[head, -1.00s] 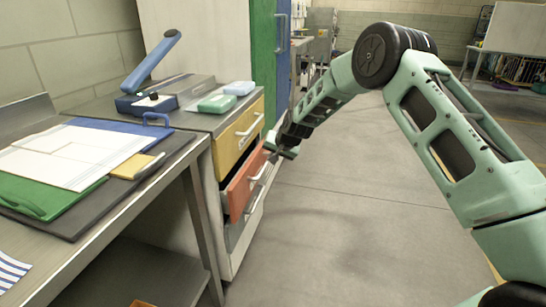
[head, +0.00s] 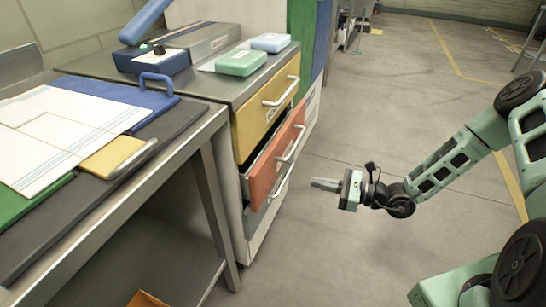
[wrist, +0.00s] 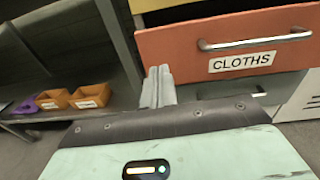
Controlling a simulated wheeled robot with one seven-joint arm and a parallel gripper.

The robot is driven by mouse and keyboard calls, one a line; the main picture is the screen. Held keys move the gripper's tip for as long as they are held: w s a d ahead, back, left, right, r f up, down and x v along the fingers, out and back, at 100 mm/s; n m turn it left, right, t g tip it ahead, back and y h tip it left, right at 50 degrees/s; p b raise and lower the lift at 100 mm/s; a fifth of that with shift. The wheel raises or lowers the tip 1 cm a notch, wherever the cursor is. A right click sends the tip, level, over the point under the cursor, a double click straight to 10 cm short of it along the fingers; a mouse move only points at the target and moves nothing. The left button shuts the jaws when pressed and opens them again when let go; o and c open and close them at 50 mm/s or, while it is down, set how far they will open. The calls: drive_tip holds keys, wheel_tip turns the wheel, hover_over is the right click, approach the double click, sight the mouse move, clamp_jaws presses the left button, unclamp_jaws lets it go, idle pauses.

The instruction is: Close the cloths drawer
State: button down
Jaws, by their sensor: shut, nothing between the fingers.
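The cloths drawer (head: 274,166) is the orange-red drawer in the cabinet, below a yellow drawer, and it stands partly open. In the wrist view its front (wrist: 220,52) carries a "CLOTHS" label and a metal bar handle (wrist: 255,42). My gripper (head: 318,184) is to the right of the drawer front in the head view, apart from it, over open floor. In the wrist view my gripper's fingers (wrist: 158,88) are together and empty, below and left of the handle.
The yellow drawer (head: 266,106) above looks shut. A metal table (head: 190,150) with boards stands to the left. Small orange bins (wrist: 90,97) sit on its lower shelf. The floor (head: 400,100) right of the cabinet is clear.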

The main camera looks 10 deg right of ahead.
drive_tip(key=m+t, duration=0.1)
drive_tip(key=b, duration=0.1)
approach(266, 163)
drive_tip(key=x, duration=0.5)
drive_tip(key=shift+s+a+f, duration=0.1)
drive_tip(key=shift+s+a, duration=0.05)
drive_tip(key=shift+a, duration=0.1)
drive_tip(key=shift+b+x, duration=0.3)
drive_tip(key=shift+x, duration=0.5)
drive_tip(key=shift+p+x, duration=0.55)
drive_tip(key=shift+x, duration=1.55)
